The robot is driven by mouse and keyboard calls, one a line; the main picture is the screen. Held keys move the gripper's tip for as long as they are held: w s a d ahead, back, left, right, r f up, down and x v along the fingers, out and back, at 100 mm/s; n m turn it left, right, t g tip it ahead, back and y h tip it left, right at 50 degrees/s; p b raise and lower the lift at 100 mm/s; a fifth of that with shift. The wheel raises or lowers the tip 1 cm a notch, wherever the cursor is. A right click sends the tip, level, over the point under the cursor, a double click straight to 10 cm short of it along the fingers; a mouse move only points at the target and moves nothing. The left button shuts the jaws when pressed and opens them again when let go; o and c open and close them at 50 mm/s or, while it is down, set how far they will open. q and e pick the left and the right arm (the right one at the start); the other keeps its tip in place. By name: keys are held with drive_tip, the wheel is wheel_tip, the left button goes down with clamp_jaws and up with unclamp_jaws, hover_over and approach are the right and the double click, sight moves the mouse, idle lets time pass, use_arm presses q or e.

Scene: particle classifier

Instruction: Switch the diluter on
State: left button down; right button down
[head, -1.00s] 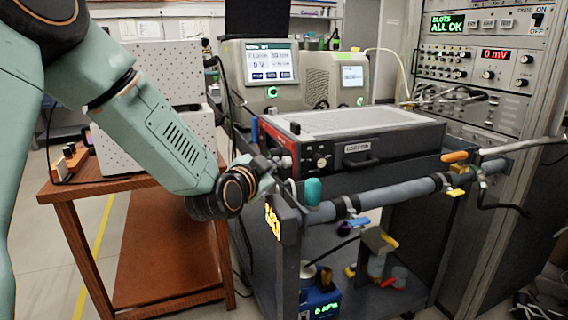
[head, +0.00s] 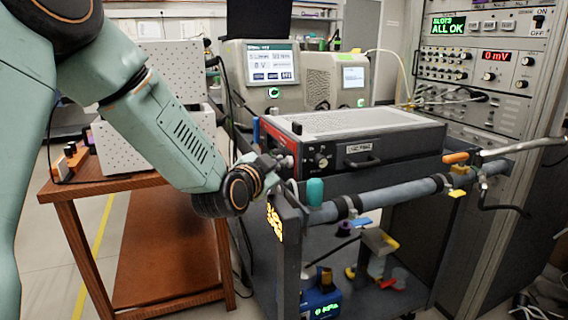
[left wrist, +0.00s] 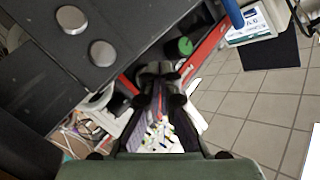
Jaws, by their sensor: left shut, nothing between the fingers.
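A black box with red edges (head: 348,137) sits on the cart, with knobs, a label and a handle on its front; I cannot read a diluter name on it. My left gripper (head: 282,163) is at its front left corner, fingers shut and empty, partly hidden behind my wrist. In the left wrist view the shut fingertips (left wrist: 160,72) are close to a dark panel's red edge. A green round button (left wrist: 185,46) lies just beyond them, and two grey knobs (left wrist: 72,18) are on the panel at upper left. Contact cannot be told. My right gripper is not in view.
A horizontal grey pipe (head: 400,194) with valves runs along the cart's front, beside a teal cap (head: 315,191). Two screen instruments (head: 262,75) stand behind. A wooden table (head: 90,188) is at left and an instrument rack (head: 480,75) at right.

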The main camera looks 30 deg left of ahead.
use_arm(q)
drive_tip(key=shift+d+f, duration=0.3)
drive_tip(key=shift+d, duration=0.1)
idle(1.0)
drive_tip(key=shift+s+a+f, duration=0.1)
drive_tip(key=shift+s+f, duration=0.1)
drive_tip(key=shift+f, duration=0.05)
drive_tip(key=s+a+p, duration=0.2)
drive_tip(key=p, duration=0.1)
drive_tip(key=s+a+p, duration=0.1)
drive_tip(key=s+p, duration=0.1)
drive_tip(key=shift+s+a+r, duration=0.1)
drive_tip(key=shift+a+r, duration=0.15)
drive_tip(key=shift+a, duration=0.15)
idle(0.5)
drive_tip(key=shift+f, duration=0.1)
idle(0.8)
